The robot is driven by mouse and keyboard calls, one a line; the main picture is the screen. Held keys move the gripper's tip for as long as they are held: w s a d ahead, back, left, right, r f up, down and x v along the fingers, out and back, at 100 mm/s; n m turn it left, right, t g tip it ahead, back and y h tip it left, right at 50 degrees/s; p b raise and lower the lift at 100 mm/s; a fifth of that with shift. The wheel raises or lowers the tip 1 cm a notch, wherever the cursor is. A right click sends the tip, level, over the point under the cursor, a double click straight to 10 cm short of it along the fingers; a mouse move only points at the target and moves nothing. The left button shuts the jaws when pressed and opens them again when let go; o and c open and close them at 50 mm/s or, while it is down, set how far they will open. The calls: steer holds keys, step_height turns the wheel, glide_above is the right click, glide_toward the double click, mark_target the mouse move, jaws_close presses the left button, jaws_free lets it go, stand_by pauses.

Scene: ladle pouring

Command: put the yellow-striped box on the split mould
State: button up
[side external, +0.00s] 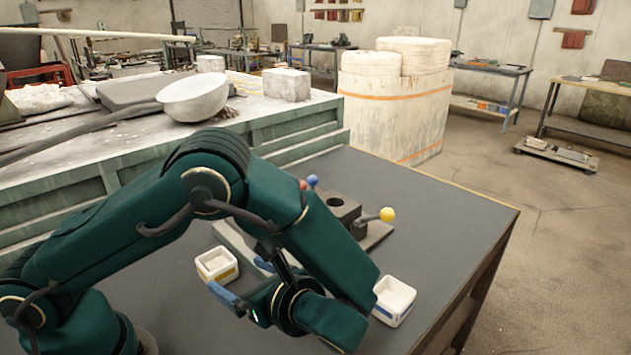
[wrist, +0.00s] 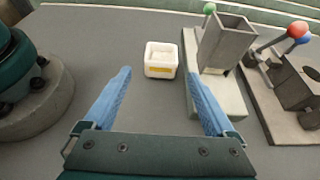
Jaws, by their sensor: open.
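The yellow-striped box (side external: 217,265) is a small white open box standing upright on the dark table, left of my gripper (side external: 246,280). In the wrist view the yellow-striped box (wrist: 161,61) is ahead, between the lines of my blue fingers, which are open, empty and apart from it. Two grey fixtures stand to its right in the wrist view: a hollow square block (wrist: 226,45) with a green knob, and a dark block (wrist: 298,85) with red and blue knobs. I cannot tell for sure which is the split mould. My arm partly hides the fixtures in the side view.
A blue-striped white box (side external: 394,301) stands on the table right of my arm. A yellow-knobbed handle (side external: 387,214) sticks out from the fixtures. A green bench (side external: 300,128) with a white bowl (side external: 193,98) borders the table's back left.

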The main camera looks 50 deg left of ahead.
glide_toward(210, 257)
steer(key=shift+x, duration=3.8)
steer(key=shift+d, duration=0.1)
steer(key=shift+c, duration=0.3)
steer(key=c, duration=1.3)
